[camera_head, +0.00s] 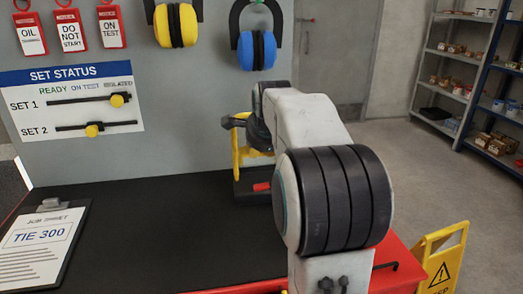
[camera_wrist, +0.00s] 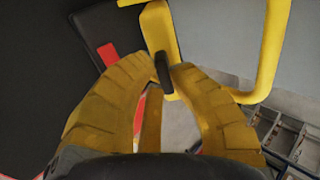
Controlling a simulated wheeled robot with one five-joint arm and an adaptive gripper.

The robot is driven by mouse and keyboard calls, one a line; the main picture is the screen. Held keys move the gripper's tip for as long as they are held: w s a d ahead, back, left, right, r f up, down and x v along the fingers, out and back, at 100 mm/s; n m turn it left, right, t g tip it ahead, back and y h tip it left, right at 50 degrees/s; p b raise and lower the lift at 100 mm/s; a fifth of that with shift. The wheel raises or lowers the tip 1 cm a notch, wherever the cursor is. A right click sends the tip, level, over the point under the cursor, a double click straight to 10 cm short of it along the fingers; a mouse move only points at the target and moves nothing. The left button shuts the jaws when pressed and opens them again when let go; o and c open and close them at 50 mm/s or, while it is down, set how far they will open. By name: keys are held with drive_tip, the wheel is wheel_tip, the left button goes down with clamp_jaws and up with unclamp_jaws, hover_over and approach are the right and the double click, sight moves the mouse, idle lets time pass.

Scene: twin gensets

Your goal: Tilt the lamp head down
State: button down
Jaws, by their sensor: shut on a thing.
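The work lamp shows as a yellow frame (camera_head: 237,158) on a black base in the head view, partly hidden behind my arm. In the wrist view its yellow tubing (camera_wrist: 270,50) runs down the right, beside a yellow upright part (camera_wrist: 158,28). A short dark handle (camera_wrist: 163,70) sits at the lower end of that part. My gripper (camera_wrist: 167,72) has its two yellow-brown fingers closed in around the dark handle, with the tips against its sides. The lamp head's face and its tilt cannot be made out.
A red piece (camera_head: 262,187) lies at the lamp's base. The black bench top (camera_head: 160,230) is clear between the lamp and a clipboard (camera_head: 45,240). A grey panel with tags and ear defenders (camera_head: 176,25) stands behind. A yellow floor sign (camera_head: 443,260) is at right.

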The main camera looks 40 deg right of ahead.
drive_tip(key=c, duration=1.1)
unclamp_jaws()
drive_tip(key=v, duration=1.2)
